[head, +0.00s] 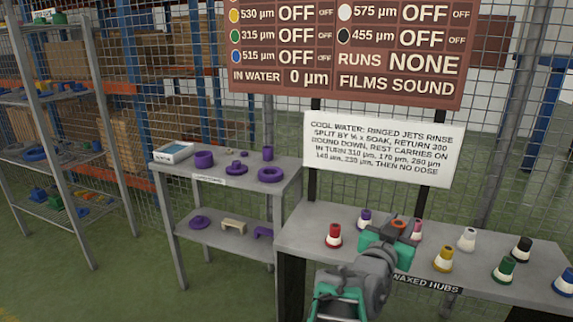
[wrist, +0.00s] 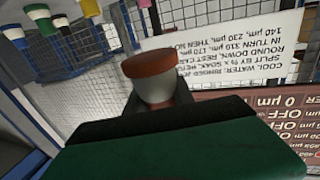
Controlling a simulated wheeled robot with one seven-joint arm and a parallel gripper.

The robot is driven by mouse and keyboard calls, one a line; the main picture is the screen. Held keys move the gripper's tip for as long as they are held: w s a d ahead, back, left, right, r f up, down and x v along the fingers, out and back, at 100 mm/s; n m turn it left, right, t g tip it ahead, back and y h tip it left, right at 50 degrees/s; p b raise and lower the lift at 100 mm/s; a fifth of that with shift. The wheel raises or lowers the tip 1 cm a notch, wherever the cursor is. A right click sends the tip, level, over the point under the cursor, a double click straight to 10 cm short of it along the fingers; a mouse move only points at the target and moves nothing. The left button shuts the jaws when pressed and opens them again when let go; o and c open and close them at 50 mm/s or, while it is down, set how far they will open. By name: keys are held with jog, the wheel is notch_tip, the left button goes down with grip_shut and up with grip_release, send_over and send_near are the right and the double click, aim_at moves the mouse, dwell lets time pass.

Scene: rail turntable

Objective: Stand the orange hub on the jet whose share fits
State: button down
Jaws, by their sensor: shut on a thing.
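The orange hub (head: 399,224) shows just above my gripper (head: 392,234), over the bench of waxed hubs in the head view. In the wrist view the orange hub (wrist: 149,63) has an orange end and a pale grey body, and my gripper (wrist: 165,103) is shut on it. The dark green gripper body hides the lower part of the picture. I cannot tell how far the hub is above the bench top. No jet or turntable is in view.
The bench (head: 310,236) holds a red hub (head: 334,237), a pink hub (head: 416,231), a yellow hub (head: 443,259), a green hub (head: 504,270) and several others. Behind stand a text sign (head: 380,150) and a brown board (head: 345,50). A shelf (head: 215,178) with purple parts is left.

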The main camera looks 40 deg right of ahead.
jog(key=w+a+f+n+t+y, duration=0.4)
jog(key=w+a+t, duration=0.2)
jog(key=w+a, duration=0.5)
jog(key=w+a+f+n+t+y, duration=0.45)
jog(key=w+a, duration=0.45)
jog(key=w, duration=0.3)
jog(key=w+a+f+n+t+y, duration=0.1)
jog(key=w+a+n+y, duration=0.15)
jog(key=a, duration=0.65)
jog(key=w+a+f+n+t+y, duration=0.15)
jog(key=a+y, duration=0.25)
jog(key=a, duration=0.5)
jog(key=w+a+f+n+t+y, duration=0.1)
jog(key=w+a+f+n+y, duration=0.15)
jog(key=a, duration=0.65)
jog(key=s+r+p, duration=0.1)
jog(key=r+p, duration=0.9)
jog(key=r, duration=0.2)
jog(key=s+r+p, duration=0.2)
jog(key=r+p, duration=0.9)
jog(key=r, duration=0.1)
jog(key=shift+s+d+r+n, duration=0.15)
jog(key=shift+s+d+n, duration=0.15)
jog(key=shift+d, duration=0.1)
